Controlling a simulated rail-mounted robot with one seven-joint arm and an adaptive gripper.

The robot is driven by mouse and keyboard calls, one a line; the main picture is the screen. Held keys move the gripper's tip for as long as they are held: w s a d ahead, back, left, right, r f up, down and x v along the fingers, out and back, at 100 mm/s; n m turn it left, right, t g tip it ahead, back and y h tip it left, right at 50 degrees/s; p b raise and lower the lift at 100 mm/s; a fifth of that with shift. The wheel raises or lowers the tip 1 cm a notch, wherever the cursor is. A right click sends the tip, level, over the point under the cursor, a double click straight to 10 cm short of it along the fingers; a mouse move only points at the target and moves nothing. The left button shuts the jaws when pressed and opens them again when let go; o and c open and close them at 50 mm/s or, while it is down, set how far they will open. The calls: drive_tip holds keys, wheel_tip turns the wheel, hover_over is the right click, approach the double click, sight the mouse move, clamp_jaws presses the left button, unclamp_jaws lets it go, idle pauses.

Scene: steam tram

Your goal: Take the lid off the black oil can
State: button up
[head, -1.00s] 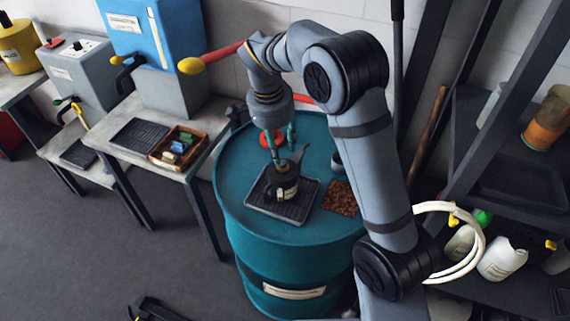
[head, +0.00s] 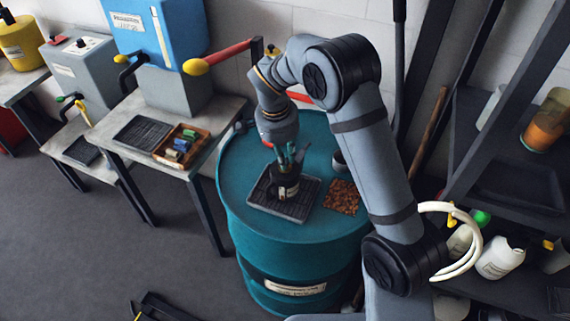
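The black oil can (head: 285,189) stands upright on a dark ribbed tray (head: 258,199) on top of the teal drum (head: 240,215). It has a pale label on its front and a spout (head: 301,153) rising to the right. My gripper (head: 287,164) points down at the top of the can, with its teal fingers at lid height. The lid is hidden behind the fingers or too small to make out. I cannot tell whether the fingers are touching it or closed on it.
A patch of brown granules (head: 341,197) and a small dark cup (head: 339,161) are right of the tray on the drum. A wooden box of small coloured blocks (head: 181,146) sits on the bench at left.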

drive_tip(key=shift+c, duration=1.3)
